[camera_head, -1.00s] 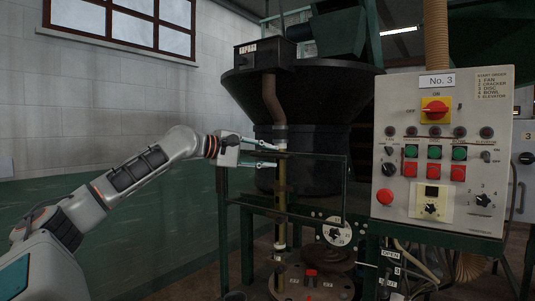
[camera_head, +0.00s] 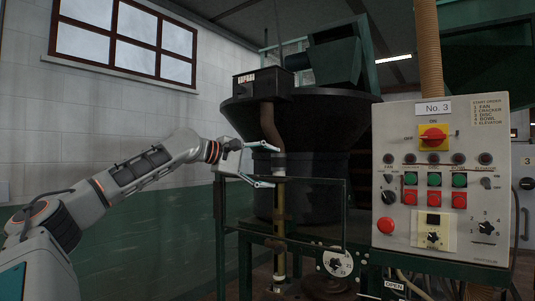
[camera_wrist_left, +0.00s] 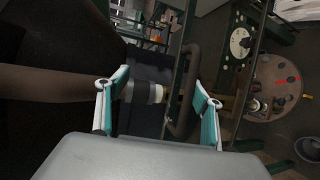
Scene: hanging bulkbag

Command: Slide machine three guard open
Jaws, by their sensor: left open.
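Machine three's guard (camera_head: 318,180) is a thin dark frame in front of the big black bowl, left of the panel labelled No. 3. My left gripper (camera_head: 265,166) is open at the guard's upper left, close to the vertical pipe. In the left wrist view, a dark rounded bar (camera_wrist_left: 190,85), which looks like the guard's handle, shows between the spread fingers of the left gripper (camera_wrist_left: 160,97). I cannot tell whether the fingers touch it. My right gripper is not in view.
The control panel (camera_head: 440,250) stands right of the guard. The black bowl (camera_head: 310,125) rises behind it. A pipe (camera_head: 279,215) runs down near the gripper. A round dial (camera_head: 337,262) sits low on the machine. The wall at left leaves free room.

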